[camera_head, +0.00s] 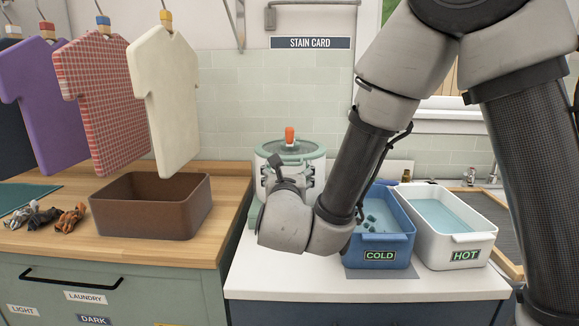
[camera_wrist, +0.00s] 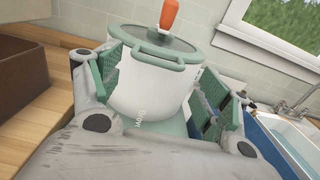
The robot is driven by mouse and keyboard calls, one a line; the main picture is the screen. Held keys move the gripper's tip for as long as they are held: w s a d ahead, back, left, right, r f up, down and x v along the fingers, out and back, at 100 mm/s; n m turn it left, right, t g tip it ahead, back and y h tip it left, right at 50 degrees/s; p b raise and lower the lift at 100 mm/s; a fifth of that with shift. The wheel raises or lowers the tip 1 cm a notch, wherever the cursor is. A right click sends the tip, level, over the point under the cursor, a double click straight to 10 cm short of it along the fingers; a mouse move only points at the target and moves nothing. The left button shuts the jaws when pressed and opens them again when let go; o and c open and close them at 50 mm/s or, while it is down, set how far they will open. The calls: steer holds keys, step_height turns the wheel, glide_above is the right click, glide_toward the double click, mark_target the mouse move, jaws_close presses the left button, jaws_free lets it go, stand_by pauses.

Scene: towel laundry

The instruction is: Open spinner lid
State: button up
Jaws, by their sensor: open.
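The spinner (camera_wrist: 150,92) is a white drum with side handles, standing upright on the white counter. Its green lid (camera_head: 305,149) is on top, with an orange knob (camera_head: 290,136) upright at the centre. The lid looks seated on the rim; it also shows in the wrist view (camera_wrist: 150,44). My gripper (camera_head: 291,180) is at the front of the spinner, below the knob, and hides much of the drum in the head view. In the wrist view my gripper (camera_wrist: 168,82) is open, with one finger pad on each side of the drum. I cannot tell whether the pads touch it.
A blue COLD basin (camera_head: 397,236) with water and small cubes stands right of the spinner, with a white HOT basin (camera_head: 470,246) beyond it. A brown bin (camera_head: 150,221) is on the wooden counter at left, below hanging shirts (camera_head: 164,95). The white counter's front strip (camera_head: 300,288) is clear.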

mark_target(289, 164)
steer(key=w, duration=0.5)
steer(key=shift+w+d, duration=0.15)
steer(key=shift+c, duration=0.4)
jaws_close()
